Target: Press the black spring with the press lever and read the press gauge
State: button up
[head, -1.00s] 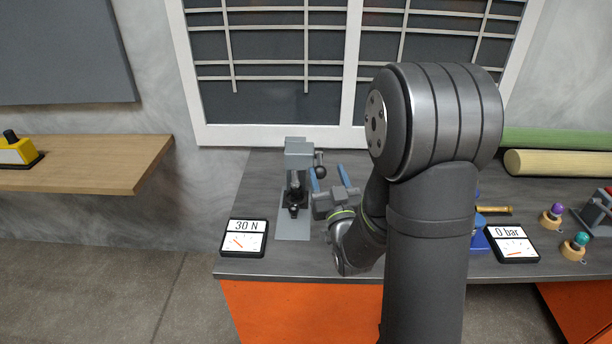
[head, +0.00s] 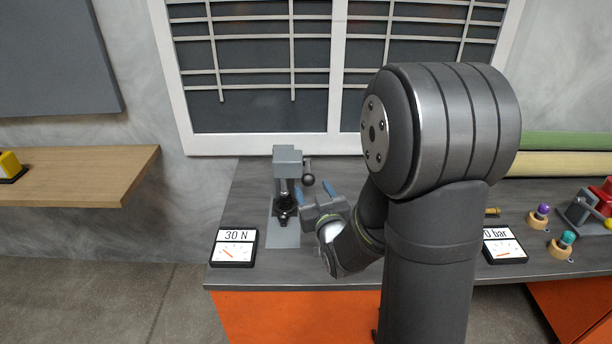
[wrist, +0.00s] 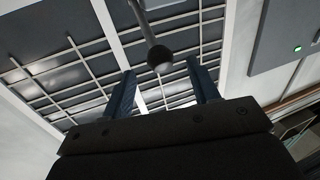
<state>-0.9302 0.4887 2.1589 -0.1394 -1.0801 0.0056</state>
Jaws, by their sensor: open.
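The grey press (head: 287,156) stands at the left of the bench on a pale base plate. Its lever ends in a dark ball knob (head: 309,180) at the press's right side. A dark part sits under the press head; I cannot clearly make out the black spring there. The press gauge (head: 234,247) lies front left of the press and shows 30 N. My gripper (head: 314,188) is open, its two blue fingers close to the knob. In the wrist view the knob (wrist: 159,58) appears between the fingers, with no visible contact.
A second gauge (head: 503,245) reading 0 bar lies to the right, partly hidden by my arm. Small wooden pieces with purple and teal knobs (head: 566,239) stand farther right. A wooden shelf (head: 80,178) is at the left. My arm hides the bench's middle.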

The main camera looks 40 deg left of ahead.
aim_at(306, 175)
jog(key=x, duration=0.7)
jog(key=shift+a, duration=0.1)
jog(key=shift+r, duration=0.1)
grip_shut()
